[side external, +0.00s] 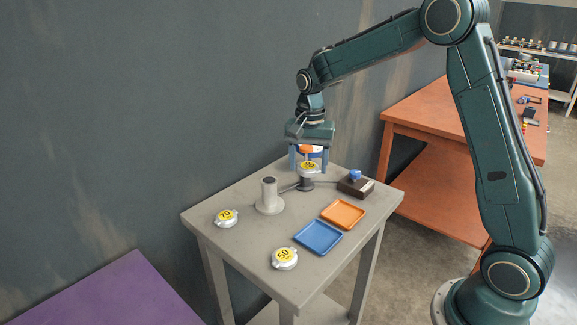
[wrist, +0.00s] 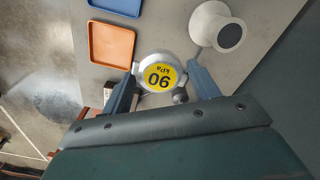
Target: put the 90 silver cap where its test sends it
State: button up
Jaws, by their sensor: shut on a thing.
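The 90 silver cap (side external: 308,168), with a yellow "90 kPa" label, is between the fingers of my gripper (side external: 309,164). In the wrist view my gripper (wrist: 162,86) has its fingers on both sides of the cap (wrist: 140,76), label facing the camera. In the side view the cap is at the top of a small dark stand (side external: 306,185); I cannot tell whether it rests on it or is just above. A dark box with a blue top (side external: 356,187) stands beside it. A blue tray (side external: 318,238) and an orange tray (side external: 343,214) lie empty on the table.
A pale grey post on a round base (side external: 269,198) stands left of the dark stand. A cap marked 70 (side external: 227,218) and one marked 50 (side external: 285,259) lie on the grey table (side external: 245,243).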

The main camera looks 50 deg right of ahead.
aim_at(307, 207)
jog(key=shift+f, duration=5.55)
jog(key=shift+f, duration=0.15)
jog(key=o, duration=1.2)
jog(key=shift+o, duration=0.2)
jog(key=shift+r, duration=0.2)
notch_tip(307, 207, up, 12)
jog(key=shift+f, duration=0.15)
